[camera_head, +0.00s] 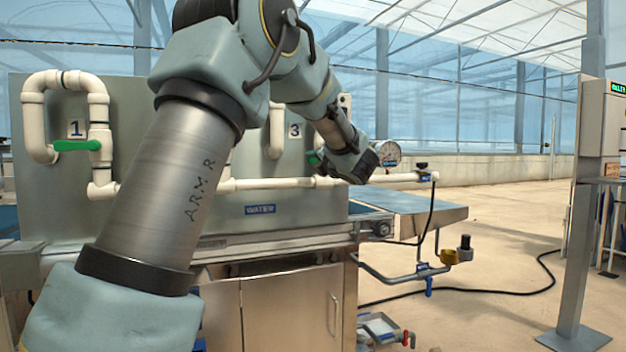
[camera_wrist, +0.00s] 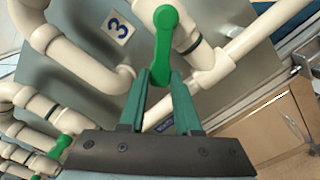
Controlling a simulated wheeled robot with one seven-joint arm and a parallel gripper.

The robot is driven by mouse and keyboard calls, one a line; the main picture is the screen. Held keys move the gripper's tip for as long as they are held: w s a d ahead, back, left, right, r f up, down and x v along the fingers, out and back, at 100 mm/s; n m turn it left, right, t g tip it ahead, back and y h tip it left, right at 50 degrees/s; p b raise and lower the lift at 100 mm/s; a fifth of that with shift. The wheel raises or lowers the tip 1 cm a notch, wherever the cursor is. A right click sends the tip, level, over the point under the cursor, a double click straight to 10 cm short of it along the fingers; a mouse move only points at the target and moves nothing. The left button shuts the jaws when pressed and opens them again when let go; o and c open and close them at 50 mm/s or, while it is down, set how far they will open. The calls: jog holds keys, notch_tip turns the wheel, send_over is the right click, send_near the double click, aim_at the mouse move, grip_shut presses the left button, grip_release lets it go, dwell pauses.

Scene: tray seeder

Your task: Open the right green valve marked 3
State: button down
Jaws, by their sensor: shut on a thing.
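The green valve handle (camera_wrist: 163,45) sits on a white pipe beside the plate marked 3 (camera_wrist: 118,27) in the wrist view. The handle's rounded end is toward the top of that view, and its other end lies between my fingertips. My gripper (camera_wrist: 163,78) is shut on the handle with its two green fingers. The handle lies at an angle to its pipe. In the head view the plate marked 3 (camera_head: 294,130) shows just left of my wrist. My gripper there is mostly hidden behind my wrist, and little of the handle can be made out.
Another green handle (camera_head: 78,146) lies level beside the plate marked 1 (camera_head: 75,128). White pipes run along the grey panel (camera_head: 300,208). A pressure gauge (camera_head: 388,153) stands right of my wrist. A grey post (camera_head: 575,230) stands at the right, with open floor between.

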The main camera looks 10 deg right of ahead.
jog(key=d+f+n+b, duration=0.1)
jog(key=n+b, duration=0.2)
jog(key=b, duration=0.2)
jog(key=d+f+n+b, duration=0.1)
jog(key=d+n+b, duration=0.1)
jog(key=n+b, duration=0.2)
jog(key=d+n+b, duration=0.2)
jog(key=n+b, duration=0.1)
jog(key=b, duration=0.3)
jog(key=shift+w+d+f+b, duration=0.1)
jog(key=shift+w+f+b, duration=0.2)
jog(key=shift+f, duration=0.1)
jog(key=shift+r+n, duration=0.1)
jog(key=shift+n, duration=0.2)
jog(key=c, duration=0.6)
grip_release()
jog(key=s+d, duration=0.1)
jog(key=s, duration=0.9)
jog(key=shift+s+d+p, duration=0.2)
jog(key=shift+s+p, duration=0.1)
jog(key=shift+s, duration=0.05)
